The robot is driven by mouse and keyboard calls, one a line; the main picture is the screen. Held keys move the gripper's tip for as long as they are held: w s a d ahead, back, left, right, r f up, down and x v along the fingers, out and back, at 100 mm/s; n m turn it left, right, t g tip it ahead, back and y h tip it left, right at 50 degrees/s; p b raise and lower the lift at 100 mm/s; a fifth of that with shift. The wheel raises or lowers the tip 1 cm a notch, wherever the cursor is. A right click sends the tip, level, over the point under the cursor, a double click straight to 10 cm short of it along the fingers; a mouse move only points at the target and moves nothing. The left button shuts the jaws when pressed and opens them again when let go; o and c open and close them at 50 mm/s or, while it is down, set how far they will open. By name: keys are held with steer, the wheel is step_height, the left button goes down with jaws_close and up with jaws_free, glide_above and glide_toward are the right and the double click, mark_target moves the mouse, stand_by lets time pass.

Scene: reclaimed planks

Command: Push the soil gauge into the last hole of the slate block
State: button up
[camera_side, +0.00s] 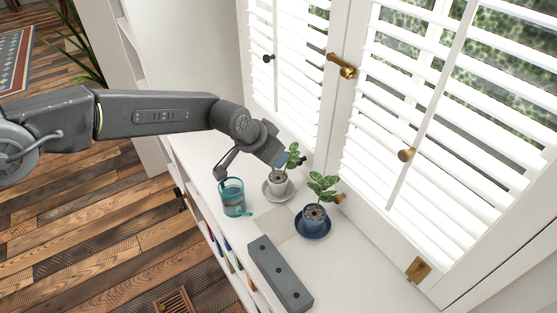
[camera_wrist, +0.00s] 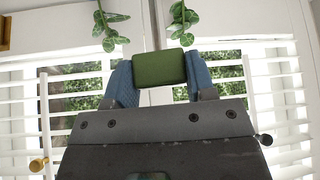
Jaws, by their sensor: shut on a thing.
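The slate block (camera_side: 268,263) is a long dark grey bar lying on the white sill, with a few small dark holes along its top. My gripper (camera_side: 281,160) is in the side view above the white plant pot, well behind the block and clear of it. In the wrist view its blue fingers are shut on a green block-shaped piece (camera_wrist: 159,69), which I take to be the head of the soil gauge. The gauge's lower part is hidden in the wrist view, and I cannot make the gauge out in the side view.
A white pot (camera_side: 279,194) with a plant stands on a saucer just below my gripper. A blue potted plant (camera_side: 315,217) stands between it and the block. A teal glass (camera_side: 233,198) stands at the sill's front edge. Shuttered windows (camera_side: 420,120) bound the back.

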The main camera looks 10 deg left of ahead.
steer(key=shift+r, duration=2.6)
steer(key=shift+f, duration=0.1)
steer(key=s+f+m+g+h, duration=0.2)
steer(key=s+f+m+g, duration=0.6)
steer(key=s+m, duration=0.5)
steer(key=shift+a+f+m+g, duration=0.2)
steer(key=shift+m+g, duration=0.1)
steer(key=shift+m, duration=1.8)
steer(key=shift+d, duration=0.1)
steer(key=shift+f, duration=1.8)
